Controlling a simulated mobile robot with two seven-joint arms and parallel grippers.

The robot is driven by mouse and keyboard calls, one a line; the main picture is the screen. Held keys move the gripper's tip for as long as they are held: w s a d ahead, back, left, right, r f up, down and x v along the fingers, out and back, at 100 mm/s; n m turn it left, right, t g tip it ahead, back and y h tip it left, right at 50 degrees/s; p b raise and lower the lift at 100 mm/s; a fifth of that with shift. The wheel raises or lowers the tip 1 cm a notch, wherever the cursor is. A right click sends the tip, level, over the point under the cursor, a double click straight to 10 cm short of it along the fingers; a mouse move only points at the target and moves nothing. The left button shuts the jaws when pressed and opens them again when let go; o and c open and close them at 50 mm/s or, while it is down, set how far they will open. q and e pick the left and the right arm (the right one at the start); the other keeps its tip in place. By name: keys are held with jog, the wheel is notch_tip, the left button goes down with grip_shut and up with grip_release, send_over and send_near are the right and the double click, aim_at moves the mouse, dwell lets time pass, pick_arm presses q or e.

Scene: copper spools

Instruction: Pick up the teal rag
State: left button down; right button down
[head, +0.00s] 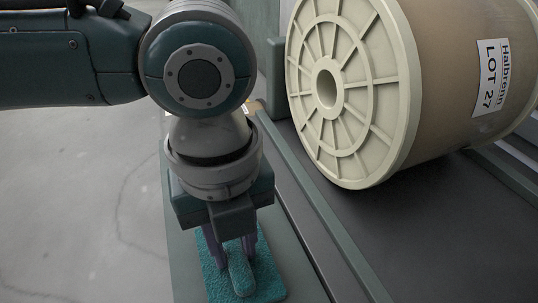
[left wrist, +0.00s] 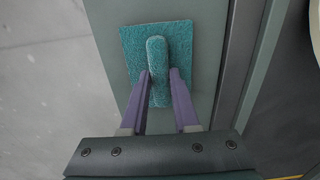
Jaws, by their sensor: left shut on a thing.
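The teal rag (head: 268,271) lies on a grey-green ledge (head: 297,262) at the bottom of the head view. It is a flat, fuzzy rectangle with a raised fold along its middle. It also shows in the left wrist view (left wrist: 135,45). My left gripper (head: 232,256) points down at the rag, its purple fingers on either side of the raised fold. In the left wrist view its fingertips (left wrist: 158,78) are shut on that fold. The flat part of the rag appears to rest on the ledge. My right gripper is not in view.
A large cream spool (head: 345,90) with a "LOT 27" label (head: 490,77) stands on a dark bed to the right of the ledge. A raised rail (head: 335,245) runs between them. Bare grey floor (head: 85,200) is open to the left.

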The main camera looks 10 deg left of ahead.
aim_at(235, 250)
pick_arm(q)
notch_tip(235, 250, up, 20)
jog(key=p, duration=0.9)
jog(key=c, duration=1.2)
grip_release()
grip_shut()
